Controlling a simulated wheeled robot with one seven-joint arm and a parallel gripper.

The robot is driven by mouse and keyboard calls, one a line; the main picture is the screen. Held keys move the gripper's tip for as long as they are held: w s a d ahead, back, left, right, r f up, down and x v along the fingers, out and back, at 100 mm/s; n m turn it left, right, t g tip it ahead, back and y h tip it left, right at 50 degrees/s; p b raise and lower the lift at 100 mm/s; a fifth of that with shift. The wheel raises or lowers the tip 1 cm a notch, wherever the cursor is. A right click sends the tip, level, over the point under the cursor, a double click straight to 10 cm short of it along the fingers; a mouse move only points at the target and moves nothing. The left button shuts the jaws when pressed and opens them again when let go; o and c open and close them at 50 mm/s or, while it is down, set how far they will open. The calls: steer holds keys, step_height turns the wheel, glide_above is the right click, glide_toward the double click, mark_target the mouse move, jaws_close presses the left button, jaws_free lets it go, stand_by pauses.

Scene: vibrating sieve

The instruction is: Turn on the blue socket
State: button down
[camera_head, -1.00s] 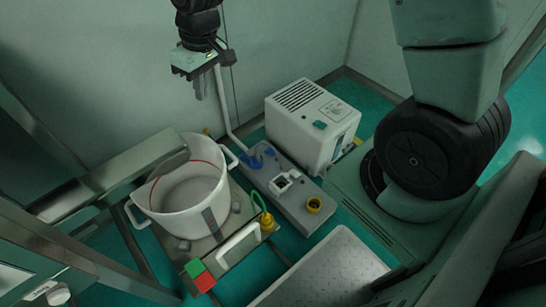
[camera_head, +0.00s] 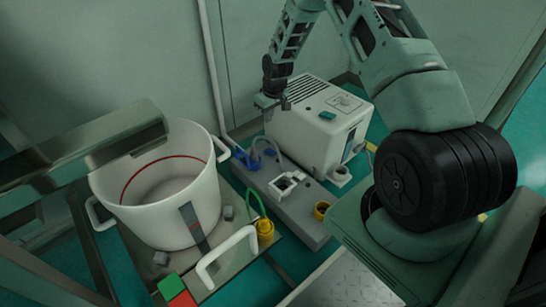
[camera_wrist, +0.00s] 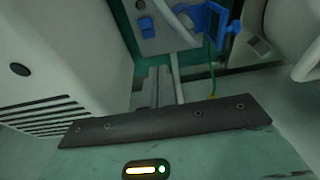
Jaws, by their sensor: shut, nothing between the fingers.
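The blue socket (camera_head: 247,160) sits at the back left end of a grey base plate, beside the white pot. It shows larger in the wrist view as a blue block (camera_wrist: 207,20) at the top. A small blue switch (camera_wrist: 146,27) sits on a grey panel left of it in the wrist view; I cannot tell its position.
A white vented machine (camera_head: 320,125) stands close right of my gripper. A large white pot (camera_head: 165,190) stands left. A white square fitting (camera_head: 286,184) and yellow socket (camera_head: 321,210) are on the plate. A green cable runs to a yellow plug (camera_head: 265,228). A wall is behind.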

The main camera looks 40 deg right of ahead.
steer(key=d+f, duration=0.1)
steer(key=f, duration=0.1)
steer(key=d+f+b, duration=0.1)
steer(key=d, duration=0.1)
steer(key=shift+s+f, duration=0.1)
steer(key=shift+f, duration=0.3)
steer(key=b, duration=0.8)
glide_above(272, 152)
step_height(272, 152, down, 12)
steer(key=shift+f, duration=0.1)
steer(key=shift+s+f+b, duration=0.3)
steer(key=shift+f+b, duration=0.15)
steer(key=shift+f, duration=0.35)
steer(key=shift+s+p, duration=0.1)
steer(key=shift+p, duration=0.3)
